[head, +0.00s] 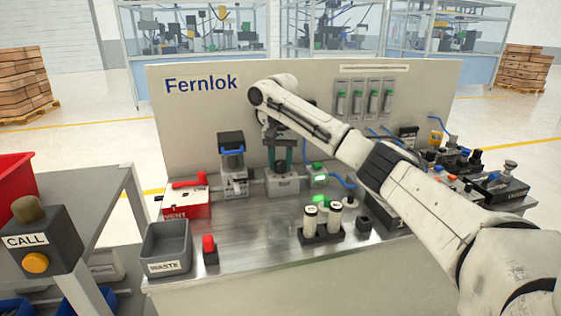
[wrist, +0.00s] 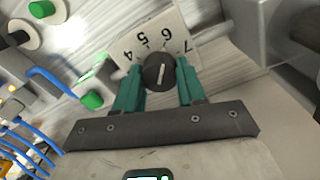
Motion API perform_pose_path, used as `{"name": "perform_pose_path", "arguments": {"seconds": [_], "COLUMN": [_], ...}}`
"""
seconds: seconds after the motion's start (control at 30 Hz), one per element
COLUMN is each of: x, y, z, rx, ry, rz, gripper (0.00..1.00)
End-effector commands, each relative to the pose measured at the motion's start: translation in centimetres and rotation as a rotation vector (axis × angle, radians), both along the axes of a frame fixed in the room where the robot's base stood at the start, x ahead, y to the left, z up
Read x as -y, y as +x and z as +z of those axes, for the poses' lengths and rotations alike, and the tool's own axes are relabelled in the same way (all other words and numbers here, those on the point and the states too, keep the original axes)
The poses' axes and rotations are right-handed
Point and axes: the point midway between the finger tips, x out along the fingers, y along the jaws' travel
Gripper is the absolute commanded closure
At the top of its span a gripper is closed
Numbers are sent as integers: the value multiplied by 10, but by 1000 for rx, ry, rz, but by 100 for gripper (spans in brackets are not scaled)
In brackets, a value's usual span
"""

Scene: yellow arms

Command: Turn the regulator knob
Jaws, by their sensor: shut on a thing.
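The regulator knob (wrist: 158,78) is dark and round, with a pale line across its face. It sits in front of a white dial plate (wrist: 122,50) numbered 4 to 7 in the part that shows. The line's upper end points roughly at the 6. My gripper (wrist: 160,69) has one green finger on each side of the knob and is shut on it. In the head view my gripper (head: 281,152) reaches down over the grey regulator body (head: 283,187) on the bench. The knob itself cannot be made out there.
A filter unit (head: 232,165) stands left of the regulator, with a red VENT box (head: 186,200) beyond it. Blue hoses (wrist: 45,82) and green fittings (wrist: 92,100) lie close on the right side. A rack of canisters (head: 322,235) and a waste bin (head: 166,247) stand in front.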

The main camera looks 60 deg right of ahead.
Motion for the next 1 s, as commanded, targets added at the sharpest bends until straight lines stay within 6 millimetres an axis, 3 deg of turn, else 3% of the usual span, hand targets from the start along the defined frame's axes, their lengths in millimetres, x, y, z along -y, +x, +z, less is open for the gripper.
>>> {"name": "perform_pose_path", "arguments": {"seconds": [0.2,0.57,1.0], "x": [0,-1,-2], "y": [0,1,1], "z": [0,4,7], "rx": [0,1,0], "ry": [0,4,5], "rz": [0,27,184], "gripper": [90,91,91]}}
